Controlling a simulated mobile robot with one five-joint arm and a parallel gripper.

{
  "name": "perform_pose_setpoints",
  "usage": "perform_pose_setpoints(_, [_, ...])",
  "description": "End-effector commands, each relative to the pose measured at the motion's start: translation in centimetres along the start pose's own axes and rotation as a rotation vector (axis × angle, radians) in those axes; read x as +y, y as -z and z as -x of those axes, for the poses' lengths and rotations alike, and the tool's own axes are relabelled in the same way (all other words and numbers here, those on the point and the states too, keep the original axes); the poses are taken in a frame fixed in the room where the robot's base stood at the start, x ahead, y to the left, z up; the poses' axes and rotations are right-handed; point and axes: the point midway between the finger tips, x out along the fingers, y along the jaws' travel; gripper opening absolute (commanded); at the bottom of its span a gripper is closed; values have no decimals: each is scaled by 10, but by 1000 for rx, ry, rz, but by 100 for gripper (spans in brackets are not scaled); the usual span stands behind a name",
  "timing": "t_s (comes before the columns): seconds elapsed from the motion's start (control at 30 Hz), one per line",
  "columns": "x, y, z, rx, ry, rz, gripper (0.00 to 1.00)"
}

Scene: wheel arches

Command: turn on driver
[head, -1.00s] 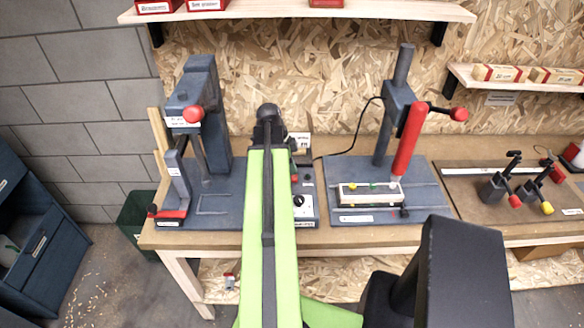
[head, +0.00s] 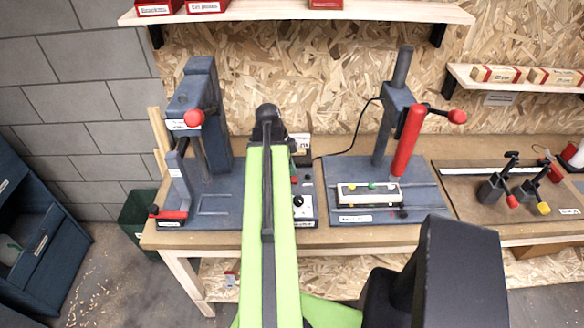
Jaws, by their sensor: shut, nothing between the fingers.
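The red driver (head: 408,142) hangs upright in a dark grey stand (head: 396,96) at the right of the bench. Its tip is just above a white block with coloured dots (head: 368,194), and a black cable runs from the stand to the left. A grey control box (head: 304,207) with a black knob on a white plate stands left of the driver's base; my arm hides its left part. My lime-green arm (head: 266,230) reaches up the middle of the head view to a black joint. My gripper cannot be made out; it is hidden behind the arm.
A grey press with a red knob (head: 194,118) stands at the left of the wooden bench (head: 190,236). Two small clamps (head: 508,184) sit on a board at the right. Shelves with red boxes (head: 205,6) are above. A dark green bin (head: 140,222) stands on the floor.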

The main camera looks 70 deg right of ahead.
Motion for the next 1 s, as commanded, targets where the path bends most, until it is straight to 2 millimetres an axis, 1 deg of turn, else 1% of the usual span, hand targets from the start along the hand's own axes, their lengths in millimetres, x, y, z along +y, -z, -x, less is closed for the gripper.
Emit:
perform_pose_setpoints(0.03, [0,5,18,0,2,1,0])
perform_pose_setpoints(0.13, [0,9,41,1,5,3,0])
perform_pose_setpoints(0.3, [-5,9,82,1,5,2,0])
perform_pose_setpoints(0.4, [-6,9,104,2,5,2,0])
perform_pose_setpoints(0.5, [-8,8,119,2,5,2,0])
perform_pose_setpoints(0.6, [-8,6,125,2,5,1,0])
perform_pose_setpoints(0.9, [-8,5,123,2,6,2,0])
perform_pose_setpoints(1.0, [-9,9,127,2,2,2,0])
